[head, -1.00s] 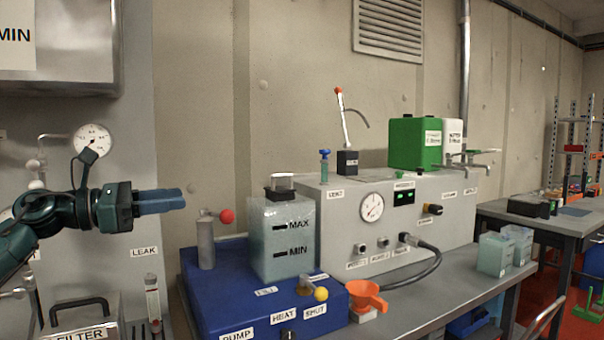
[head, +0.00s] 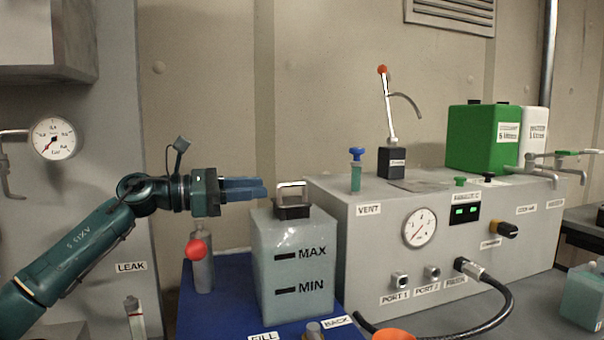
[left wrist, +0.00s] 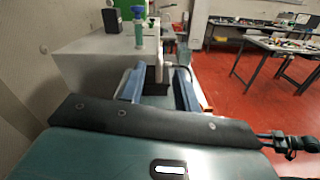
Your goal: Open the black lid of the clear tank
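The clear tank (head: 292,265) with MAX and MIN marks stands on a blue base in the head view. Its black lid (head: 292,211) sits on top and looks shut, with a metal loop handle (head: 291,184) standing up from it. My left gripper (head: 264,188) is just left of the handle, level with it, its blue fingers pointing right. In the left wrist view the two fingers (left wrist: 158,72) are spread, with a dark shape between them that may be the lid. I cannot tell whether they touch the handle. My right gripper is not in view.
A grey cabinet (head: 365,236) with a gauge stands right of the tank, and a blue-topped vent valve (head: 356,168) is on it. A grey cylinder with a red ball (head: 196,249) stands below my left gripper. A black hose (head: 505,300) curves in front of the cabinet.

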